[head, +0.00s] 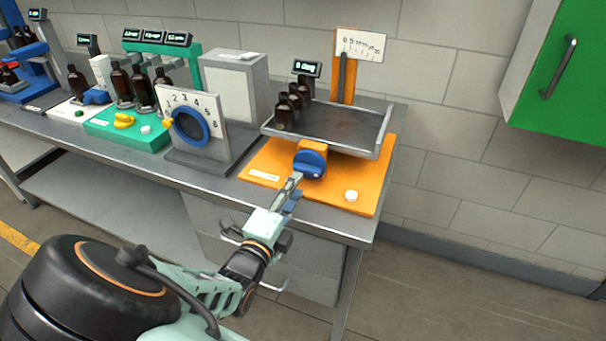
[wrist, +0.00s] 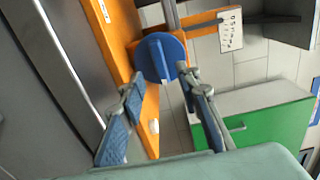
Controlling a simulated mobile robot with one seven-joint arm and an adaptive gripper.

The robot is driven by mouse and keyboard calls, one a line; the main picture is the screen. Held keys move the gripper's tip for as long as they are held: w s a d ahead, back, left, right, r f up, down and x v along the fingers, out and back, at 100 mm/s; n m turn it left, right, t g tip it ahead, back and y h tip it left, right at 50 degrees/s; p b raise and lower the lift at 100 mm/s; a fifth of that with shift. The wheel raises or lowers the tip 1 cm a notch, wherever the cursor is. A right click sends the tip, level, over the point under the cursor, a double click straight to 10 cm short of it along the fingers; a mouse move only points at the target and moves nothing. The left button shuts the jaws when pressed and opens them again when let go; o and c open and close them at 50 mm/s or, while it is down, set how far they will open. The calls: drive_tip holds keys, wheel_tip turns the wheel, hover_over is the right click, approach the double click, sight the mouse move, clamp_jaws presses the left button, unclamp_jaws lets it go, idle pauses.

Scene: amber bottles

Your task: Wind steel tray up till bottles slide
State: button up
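The steel tray (head: 345,125) sits above the orange base (head: 262,168); I cannot tell its exact tilt. Several amber bottles (head: 292,105) stand grouped at its left end. A round blue knob (head: 311,163) with a raised bar is on the front of the orange block under the tray. My gripper (head: 295,180) is just in front of the knob. In the wrist view the fingers (wrist: 159,76) are spread and empty, with the blue knob (wrist: 158,58) just beyond and between the tips. No contact is clear.
A white scale card (head: 360,46) stands behind the tray on an orange post. A small display (head: 307,68) is beside it. A white button (head: 351,195) is on the base's front right. A numbered dial (head: 190,125) stands to the left. A green cabinet (head: 560,70) hangs at right.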

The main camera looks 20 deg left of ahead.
sight(305, 172)
drive_tip(key=w, duration=0.6)
drive_tip(key=shift+w+d, duration=0.15)
drive_tip(key=shift+d, duration=0.1)
drive_tip(key=shift+c, duration=0.2)
clamp_jaws()
